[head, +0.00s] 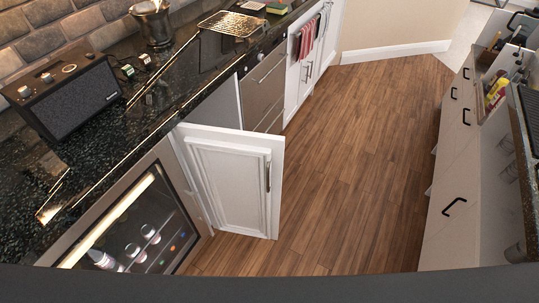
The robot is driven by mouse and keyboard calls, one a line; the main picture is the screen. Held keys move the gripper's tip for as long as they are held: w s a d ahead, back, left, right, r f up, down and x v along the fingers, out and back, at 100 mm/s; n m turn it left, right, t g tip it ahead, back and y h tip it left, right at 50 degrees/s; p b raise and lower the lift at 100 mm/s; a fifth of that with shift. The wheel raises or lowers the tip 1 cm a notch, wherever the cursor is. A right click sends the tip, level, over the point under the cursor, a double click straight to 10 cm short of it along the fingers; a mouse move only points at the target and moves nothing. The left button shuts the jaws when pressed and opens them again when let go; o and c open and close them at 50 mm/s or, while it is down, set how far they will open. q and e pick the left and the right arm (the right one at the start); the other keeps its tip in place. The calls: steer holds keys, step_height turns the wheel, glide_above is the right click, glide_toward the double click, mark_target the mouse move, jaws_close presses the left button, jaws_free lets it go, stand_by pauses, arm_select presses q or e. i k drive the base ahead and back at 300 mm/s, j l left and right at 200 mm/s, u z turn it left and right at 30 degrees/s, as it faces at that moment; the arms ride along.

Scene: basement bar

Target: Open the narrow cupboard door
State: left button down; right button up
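The narrow cupboard door (230,180) is a white panelled door under the dark counter, left of centre in the head view. It stands swung well out from the cabinet front over the wooden floor. A vertical metal handle (267,175) is on its outer edge, at the right in the picture. The inside of the cupboard is mostly hidden behind the door. Neither of my grippers shows in the head view, so nothing is seen touching the door or handle.
A glass-fronted drinks fridge (140,232) is left of the door. The dark counter (95,150) carries a black speaker (68,95) and a metal bucket (154,22). Clear wooden floor (345,160) runs between the counter and white drawers (455,165) at right.

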mark_target(237, 174)
steer(key=i+l+u, duration=0.6)
steer(key=u, duration=0.15)
steer(key=i+l+u, duration=0.15)
steer(key=l+u, duration=0.25)
steer(key=l, duration=0.15)
steer(key=l+u, duration=0.4)
steer(key=l, duration=0.15)
steer(key=l+u, duration=0.35)
steer(key=l, duration=0.25)
steer(key=l+u, duration=0.35)
steer(key=l, duration=0.15)
steer(key=i+l+u, duration=0.1)
steer(key=l+u, duration=0.2)
steer(key=l, duration=0.2)
steer(key=l+u, duration=0.35)
steer(key=l, duration=0.15)
steer(key=k+l+u, duration=0.15)
steer(key=l+u, duration=0.2)
steer(key=k+l+u, duration=0.15)
steer(key=l+u, duration=0.15)
steer(key=l, duration=0.3)
steer(key=k+l+u, duration=0.2)
steer(key=l+u, duration=0.15)
